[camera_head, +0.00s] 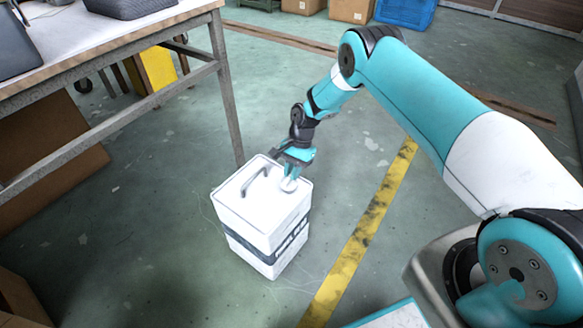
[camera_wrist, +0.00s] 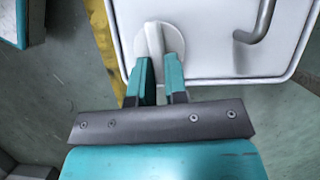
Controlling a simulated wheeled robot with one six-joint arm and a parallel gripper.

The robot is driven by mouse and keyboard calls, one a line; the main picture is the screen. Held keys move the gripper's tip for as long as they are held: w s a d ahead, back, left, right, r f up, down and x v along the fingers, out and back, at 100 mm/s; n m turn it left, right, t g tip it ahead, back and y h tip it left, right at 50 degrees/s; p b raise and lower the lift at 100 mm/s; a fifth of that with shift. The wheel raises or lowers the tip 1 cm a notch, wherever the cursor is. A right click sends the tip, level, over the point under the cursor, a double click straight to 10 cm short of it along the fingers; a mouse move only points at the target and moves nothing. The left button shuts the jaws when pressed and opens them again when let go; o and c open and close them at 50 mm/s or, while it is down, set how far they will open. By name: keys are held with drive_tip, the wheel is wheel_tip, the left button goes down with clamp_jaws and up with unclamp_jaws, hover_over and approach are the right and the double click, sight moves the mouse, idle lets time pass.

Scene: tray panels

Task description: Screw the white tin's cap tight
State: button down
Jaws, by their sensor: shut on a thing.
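The white tin (camera_head: 262,215) stands upright on the floor, with a dark band around its lower part and a grey handle (camera_head: 254,177) on its top. Its round white cap (camera_head: 289,185) sits at the right side of the top, under my gripper (camera_head: 290,175). In the wrist view the cap (camera_wrist: 148,40) has a raised rib across it, and the tin's top (camera_wrist: 215,57) lies around and to the right of it. My gripper (camera_wrist: 158,72) has its two teal fingers closed on the rib. Whether a gap remains under the cap cannot be seen.
A workbench (camera_head: 110,45) with metal legs stands at the upper left, one leg just behind the tin. A yellow floor line (camera_head: 362,235) runs to the tin's right. Cardboard boxes (camera_head: 350,10) and a blue crate (camera_head: 405,12) are at the back. Floor around the tin is mostly clear.

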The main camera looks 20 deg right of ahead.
drive_tip(key=shift+s+d+m, duration=0.1)
drive_tip(key=shift+m, duration=0.5)
drive_tip(key=c, duration=1.1)
unclamp_jaws()
drive_tip(key=shift+c, duration=0.2)
drive_tip(key=p+v, duration=0.4)
drive_tip(key=v, duration=1.3)
drive_tip(key=shift+s+d+r, duration=0.2)
